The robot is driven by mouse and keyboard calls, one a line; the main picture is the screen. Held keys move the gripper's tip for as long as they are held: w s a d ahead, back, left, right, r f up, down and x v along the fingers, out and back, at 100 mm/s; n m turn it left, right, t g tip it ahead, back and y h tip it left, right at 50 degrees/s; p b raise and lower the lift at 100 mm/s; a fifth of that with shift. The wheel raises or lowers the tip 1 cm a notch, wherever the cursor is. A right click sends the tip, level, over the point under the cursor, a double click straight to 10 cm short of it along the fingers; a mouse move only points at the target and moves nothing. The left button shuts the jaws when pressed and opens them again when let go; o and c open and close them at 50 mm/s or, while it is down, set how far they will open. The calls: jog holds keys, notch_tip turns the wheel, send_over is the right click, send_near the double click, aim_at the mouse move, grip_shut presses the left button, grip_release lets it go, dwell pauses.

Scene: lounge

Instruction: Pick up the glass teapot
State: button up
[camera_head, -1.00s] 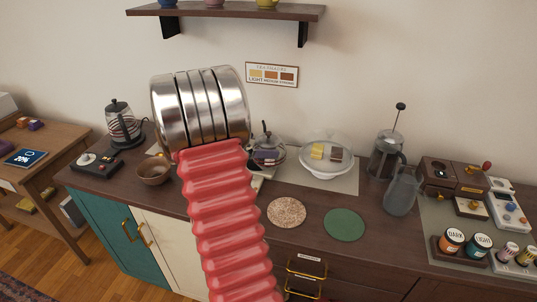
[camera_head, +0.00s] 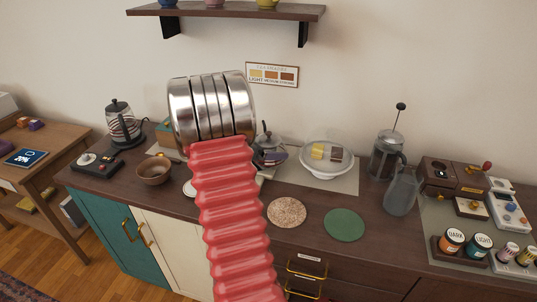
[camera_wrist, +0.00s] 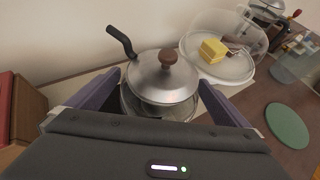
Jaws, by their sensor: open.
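The glass teapot (camera_wrist: 163,84) shows in the wrist view with a shiny metal lid, a brown wooden knob and a black handle reaching up to the left. Its clear body is partly hidden below the lid by my gripper's dark housing. My gripper (camera_wrist: 160,82) is open, with one purple finger on each side of the teapot; I cannot tell whether they touch it. In the head view my arm hides most of the teapot (camera_head: 267,139), and one finger of my gripper shows in front of it.
A glass-domed dish (camera_head: 326,160) with yellow pieces stands right of the teapot. A French press (camera_head: 385,155) and a glass jug (camera_head: 402,193) stand farther right. A bowl (camera_head: 154,171) is at left. Round speckled (camera_head: 286,212) and green (camera_head: 344,225) mats lie in front.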

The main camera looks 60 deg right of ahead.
jog(key=shift+c, duration=0.3)
jog(key=shift+r, duration=0.1)
jog(key=c, duration=1)
notch_tip(320, 180, up, 10)
dwell(0.5)
